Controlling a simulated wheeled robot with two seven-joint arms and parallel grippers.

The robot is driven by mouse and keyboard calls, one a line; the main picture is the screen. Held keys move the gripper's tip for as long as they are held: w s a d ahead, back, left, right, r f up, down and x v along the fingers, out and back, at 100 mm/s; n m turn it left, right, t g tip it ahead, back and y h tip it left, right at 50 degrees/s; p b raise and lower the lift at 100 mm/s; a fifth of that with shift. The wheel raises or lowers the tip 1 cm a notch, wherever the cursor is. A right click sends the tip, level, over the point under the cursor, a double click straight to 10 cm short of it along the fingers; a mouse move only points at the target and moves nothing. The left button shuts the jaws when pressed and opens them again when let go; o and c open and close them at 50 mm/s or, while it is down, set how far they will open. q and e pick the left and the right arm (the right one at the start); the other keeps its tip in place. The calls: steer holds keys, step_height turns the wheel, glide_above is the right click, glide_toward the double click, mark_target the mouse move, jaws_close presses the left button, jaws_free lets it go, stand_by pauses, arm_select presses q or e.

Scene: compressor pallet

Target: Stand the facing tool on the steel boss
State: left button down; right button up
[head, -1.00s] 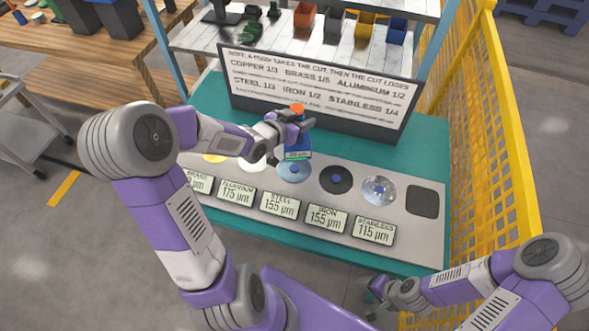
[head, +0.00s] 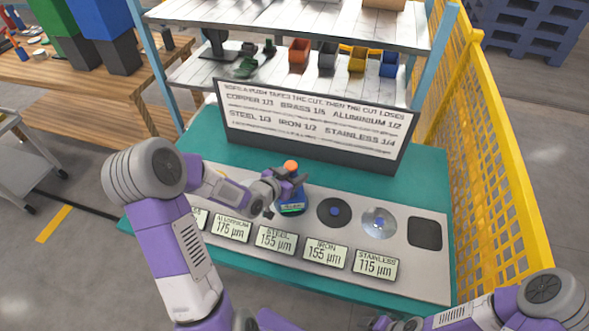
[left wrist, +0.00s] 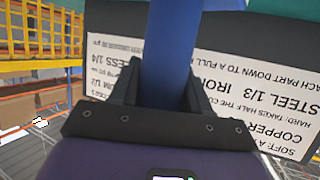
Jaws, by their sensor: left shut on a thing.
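The facing tool has a blue body (head: 291,204) and an orange knob (head: 291,165). My left gripper (head: 290,183) is shut on it and holds it roughly upright over the steel boss's place, behind the steel readout (head: 275,239) of 155 µm. The tool hides the steel boss, so I cannot tell whether its foot touches. In the left wrist view the tool's blue shaft (left wrist: 172,55) stands between the dark fingers (left wrist: 160,95). My right gripper (head: 382,323) is at the bottom edge of the head view, partly cut off, its jaws unclear.
The dark iron boss (head: 334,212) and shiny stainless boss (head: 379,222) sit right of the tool, then a black square pad (head: 425,233). A sign board (head: 312,125) stands behind. Shelves with small bins (head: 357,60) are beyond. A yellow mesh fence (head: 490,170) borders the right.

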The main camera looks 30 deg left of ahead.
arm_select(q)
steer(key=shift+w, duration=0.1)
steer(key=shift+f, duration=0.1)
steer(key=c, duration=0.5)
jaws_free()
steer(key=shift+f, duration=0.1)
steer(key=shift+r, duration=0.25)
steer(key=shift+p+v, duration=5.35)
steer(key=shift+v, duration=0.7)
